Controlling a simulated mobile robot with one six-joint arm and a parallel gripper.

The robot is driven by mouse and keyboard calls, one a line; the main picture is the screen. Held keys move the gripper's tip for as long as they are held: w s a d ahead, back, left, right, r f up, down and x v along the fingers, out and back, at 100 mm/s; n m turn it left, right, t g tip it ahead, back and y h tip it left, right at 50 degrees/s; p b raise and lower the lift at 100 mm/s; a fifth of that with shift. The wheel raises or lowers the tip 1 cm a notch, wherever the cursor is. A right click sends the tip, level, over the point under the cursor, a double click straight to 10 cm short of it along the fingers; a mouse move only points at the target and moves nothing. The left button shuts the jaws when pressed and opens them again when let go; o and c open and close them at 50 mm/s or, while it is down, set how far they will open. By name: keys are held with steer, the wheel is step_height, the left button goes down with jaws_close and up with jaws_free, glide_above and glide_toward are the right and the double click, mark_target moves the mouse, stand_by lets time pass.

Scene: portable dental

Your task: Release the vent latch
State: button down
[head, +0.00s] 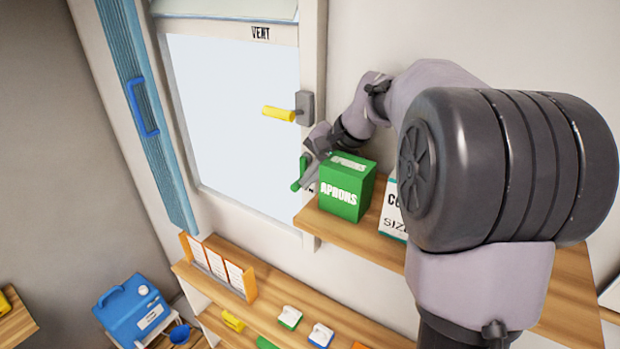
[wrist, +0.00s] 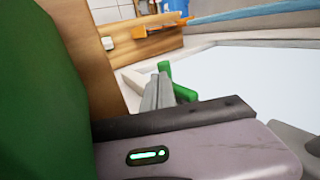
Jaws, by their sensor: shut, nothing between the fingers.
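The window frame carries a VENT label (head: 261,33) at its top. A yellow lever on a grey mount (head: 279,113) points left from the frame's right side. Below it is an upright green handle (head: 304,163); it also shows in the wrist view (wrist: 182,84). The frames do not settle which one is the vent latch. My gripper (head: 309,183) is shut and empty beside the green handle, left of the green APRONS box. In the wrist view its fingertips (wrist: 158,80) lie close to the handle; I cannot tell whether they touch it.
The green APRONS box (head: 346,190) stands on a wooden shelf (head: 376,239), very near my wrist; it fills the left of the wrist view (wrist: 40,100). A white box (head: 391,212) stands to its right.

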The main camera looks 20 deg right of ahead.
steer(key=shift+w+a+f+b, duration=0.15)
steer(key=shift+a+f+b, duration=0.2)
steer(key=shift+f+b, duration=0.6)
stand_by(1.5)
steer(key=shift+r, duration=0.2)
steer(key=v, duration=1.8)
steer(key=shift+w+r+p, duration=0.2)
steer(key=shift+p, duration=0.15)
